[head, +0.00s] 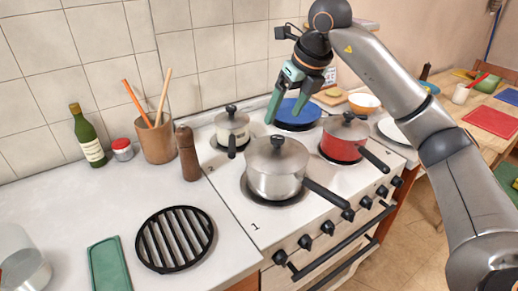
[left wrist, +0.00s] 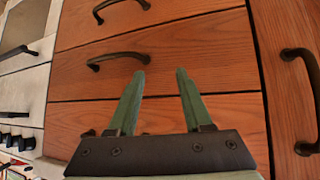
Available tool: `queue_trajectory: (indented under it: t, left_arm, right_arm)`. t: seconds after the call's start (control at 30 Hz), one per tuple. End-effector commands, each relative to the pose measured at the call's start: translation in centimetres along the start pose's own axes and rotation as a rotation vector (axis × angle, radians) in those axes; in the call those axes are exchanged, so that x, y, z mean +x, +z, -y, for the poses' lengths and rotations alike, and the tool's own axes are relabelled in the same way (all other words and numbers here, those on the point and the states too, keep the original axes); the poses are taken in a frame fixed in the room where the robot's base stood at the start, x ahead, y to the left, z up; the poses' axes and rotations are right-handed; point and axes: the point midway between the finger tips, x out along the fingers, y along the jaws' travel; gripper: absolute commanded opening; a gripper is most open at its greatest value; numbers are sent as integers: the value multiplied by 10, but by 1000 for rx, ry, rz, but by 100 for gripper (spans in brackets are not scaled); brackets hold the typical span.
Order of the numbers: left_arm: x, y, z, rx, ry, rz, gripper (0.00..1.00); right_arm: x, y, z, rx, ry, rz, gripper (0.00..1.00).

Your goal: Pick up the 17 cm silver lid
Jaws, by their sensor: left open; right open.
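A silver lid (head: 277,150) with a dark knob sits on the silver pot (head: 274,182) on the front left burner. Its size cannot be read from the picture. My right gripper (head: 286,116) is open and empty, with its green fingers pointing down. In the head view it shows behind and above the silver lid, in front of the blue pan (head: 301,112). My left gripper (left wrist: 160,73) is open and empty in the left wrist view, facing wooden drawer fronts. It is not in the head view.
A lidded cream pot (head: 232,131) and a lidded red pot (head: 344,140) stand close to the silver pot. A pepper mill (head: 188,155), a utensil holder (head: 158,141) and a black trivet (head: 174,239) are on the left counter. Drawer handles (left wrist: 118,60) stick out near my left gripper.

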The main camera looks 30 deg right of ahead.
Motion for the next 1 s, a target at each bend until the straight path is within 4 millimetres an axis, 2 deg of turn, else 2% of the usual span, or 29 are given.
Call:
queue_trajectory:
  t: [0.1, 0.2, 0.5, 0.77, 1.0]
  left_arm:
    - [0, 0, 0, 0, 0, 0, 50]
    - [0, 0, 0, 0, 0, 0, 50]
    - [-2, -2, 0, 0, 1, 0, 50]
    - [-4, -4, -1, 0, 1, 1, 50]
    - [-8, -9, -1, 0, 1, 0, 50]
  right_arm:
    - [-12, 0, 16, 29, -56, 4, 82]
    - [-8, 0, 20, 37, -71, 1, 82]
    - [44, 0, 23, 37, -69, 0, 82]
    - [65, 0, 25, 35, -68, 2, 82]
    - [100, -2, 31, 35, -67, 1, 82]
